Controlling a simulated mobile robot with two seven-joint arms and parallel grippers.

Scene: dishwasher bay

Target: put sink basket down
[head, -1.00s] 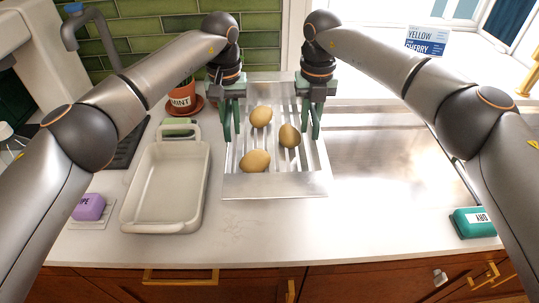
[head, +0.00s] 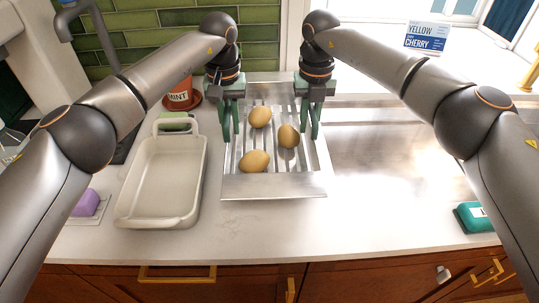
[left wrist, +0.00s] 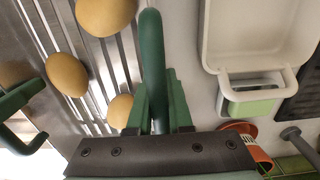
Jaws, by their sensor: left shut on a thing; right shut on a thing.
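The sink basket (head: 272,187) is a shallow metal tray with long slots, in the middle of the head view. Three potatoes lie in it; one potato (head: 254,161) is near its front edge. My left gripper (head: 231,125) is shut on the basket's left side wall, and my right gripper (head: 312,122) is shut on its right side wall. The basket looks about level over the counter. I cannot tell whether its underside touches. The left wrist view shows the basket's slats (left wrist: 115,65) beside the green fingers of my left gripper (left wrist: 154,75).
A white oven dish (head: 160,185) stands close to the basket's left on the counter (head: 260,235). The steel drainboard (head: 390,175) at right is clear. A terracotta MINT pot (head: 179,92) is behind the dish. A purple sponge (head: 85,202) and teal box (head: 473,217) are at the sides.

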